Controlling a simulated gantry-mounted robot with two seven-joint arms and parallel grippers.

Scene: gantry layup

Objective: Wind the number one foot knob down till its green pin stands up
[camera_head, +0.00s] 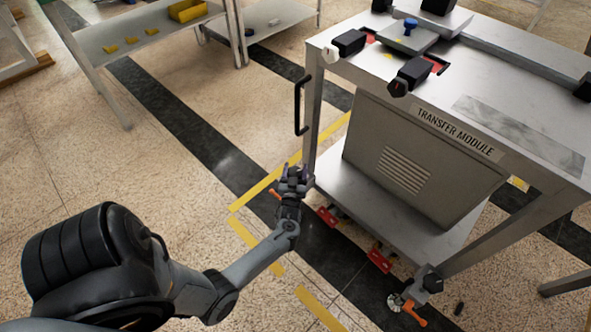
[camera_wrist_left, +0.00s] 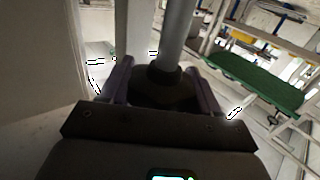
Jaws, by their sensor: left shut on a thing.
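The transfer module (camera_head: 430,155) stands at the right on thin legs. My left gripper (camera_head: 297,176) is low at its near left leg, with an orange part (camera_head: 275,194) just left of it. In the left wrist view, the purple fingers of my left gripper (camera_wrist_left: 162,92) are shut on a dark round foot knob (camera_wrist_left: 165,82), one finger on each side. A grey shaft (camera_wrist_left: 173,35) rises from the knob. My gripper hides most of this foot in the head view. I cannot make out a green pin in either view. My right gripper is not in view.
Another foot with a black knob (camera_head: 431,280) and orange lever (camera_head: 414,313) is at the module's near right. Red parts (camera_head: 380,260) sit under the lower shelf. A grey table (camera_head: 150,35) with a yellow bin (camera_head: 187,10) stands at the back left. The floor at left is clear.

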